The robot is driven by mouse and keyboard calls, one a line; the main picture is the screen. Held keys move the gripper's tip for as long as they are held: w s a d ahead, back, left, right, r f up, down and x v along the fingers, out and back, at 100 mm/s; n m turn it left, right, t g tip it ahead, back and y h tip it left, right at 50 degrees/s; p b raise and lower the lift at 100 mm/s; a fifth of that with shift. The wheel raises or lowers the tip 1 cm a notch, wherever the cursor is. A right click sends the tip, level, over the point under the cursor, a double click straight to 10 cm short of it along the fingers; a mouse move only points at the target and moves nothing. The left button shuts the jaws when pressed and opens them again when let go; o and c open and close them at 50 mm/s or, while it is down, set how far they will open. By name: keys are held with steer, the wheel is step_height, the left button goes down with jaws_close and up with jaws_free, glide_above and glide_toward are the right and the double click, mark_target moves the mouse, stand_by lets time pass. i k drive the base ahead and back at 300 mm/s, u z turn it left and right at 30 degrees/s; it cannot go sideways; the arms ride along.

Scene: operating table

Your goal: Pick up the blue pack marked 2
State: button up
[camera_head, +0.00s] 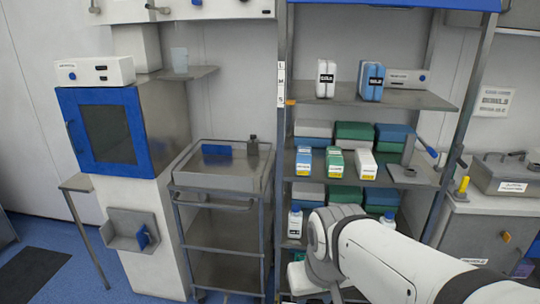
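Two blue packs could fit the name. A small blue and white box with a yellow label (304,161) stands at the left front of the middle shelf, beside a green one and a white one. A larger blue pack with a dark label (371,80) stands upright on the top shelf, right of a white pack. The marks on both are too small to read. My white arm reaches in from the lower right, in front of the lower shelf. My gripper is not visible.
Larger cartons stand behind. A grey stand with a blue handle (409,168) is at the shelf's right. A steel trolley (219,177) is left; bottles stand on the lower shelf.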

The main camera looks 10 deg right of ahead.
mark_target(304, 156)
steer(key=i, duration=1.4)
steer(key=z, duration=0.05)
